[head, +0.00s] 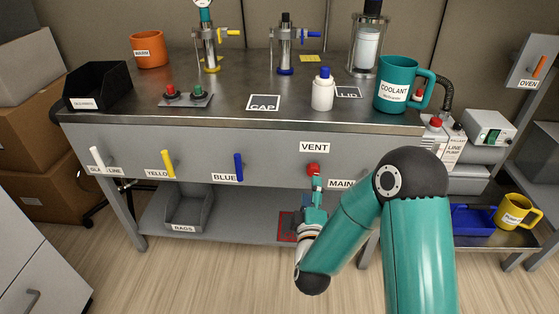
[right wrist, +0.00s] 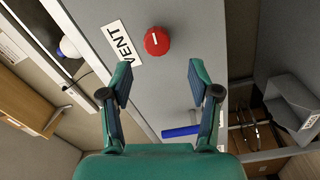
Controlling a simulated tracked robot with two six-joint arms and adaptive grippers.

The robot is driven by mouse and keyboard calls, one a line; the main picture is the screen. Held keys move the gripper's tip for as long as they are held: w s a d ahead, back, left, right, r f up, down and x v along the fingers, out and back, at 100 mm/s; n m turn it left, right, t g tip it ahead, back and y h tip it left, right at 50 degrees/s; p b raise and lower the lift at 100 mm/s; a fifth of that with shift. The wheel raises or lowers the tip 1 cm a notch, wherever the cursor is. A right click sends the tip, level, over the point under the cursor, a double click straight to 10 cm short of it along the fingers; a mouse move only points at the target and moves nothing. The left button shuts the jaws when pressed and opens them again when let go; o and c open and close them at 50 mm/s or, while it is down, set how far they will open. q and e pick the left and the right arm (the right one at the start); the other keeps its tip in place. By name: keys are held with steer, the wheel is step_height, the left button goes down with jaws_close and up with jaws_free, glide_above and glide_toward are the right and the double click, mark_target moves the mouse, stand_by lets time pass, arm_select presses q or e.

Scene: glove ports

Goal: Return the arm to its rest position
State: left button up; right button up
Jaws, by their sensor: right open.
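My right arm comes in from the lower right of the head view. My right gripper (head: 315,186) is in front of the bench's front panel, just below the red VENT knob (head: 313,169). In the right wrist view the gripper (right wrist: 161,80) is open, with nothing between its two green fingers. The red knob (right wrist: 157,41) shows there beyond the fingertips, beside the VENT label (right wrist: 122,43), and no finger is around it. My left gripper is in neither view.
The bench front (head: 270,160) also carries white, yellow and blue handles (head: 239,167). On the bench top stand a white bottle (head: 322,92), a teal COOLANT mug (head: 397,85) and a black bin (head: 98,84). A lower shelf (head: 240,222) holds a grey RAGS bin (head: 188,207).

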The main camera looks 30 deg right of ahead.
steer(key=s+a+f+m+g+y, duration=0.1)
steer(key=s+a+f+g+y, duration=0.2)
steer(key=f, duration=0.5)
steer(key=s+a+f+g+y, duration=0.1)
steer(key=a+f+y, duration=0.2)
steer(key=a+f, duration=0.35)
steer(key=s+a+f+m+g+y, duration=0.1)
steer(key=s+a+f+g+y, duration=0.2)
steer(key=f, duration=0.6)
steer(key=s+a+f+m+g+y, duration=0.2)
steer(key=s+a+f+m+g, duration=0.15)
steer(key=s, duration=0.45)
steer(key=s+a+f+m+g+y, duration=0.25)
steer(key=s+a+m+g, duration=0.2)
steer(key=s, duration=0.25)
step_height(320, 180, up, 34)
steer(key=p, duration=3.4)
steer(key=shift+a+r, duration=0.2)
steer(key=shift+r, duration=0.05)
steer(key=shift+s, duration=0.1)
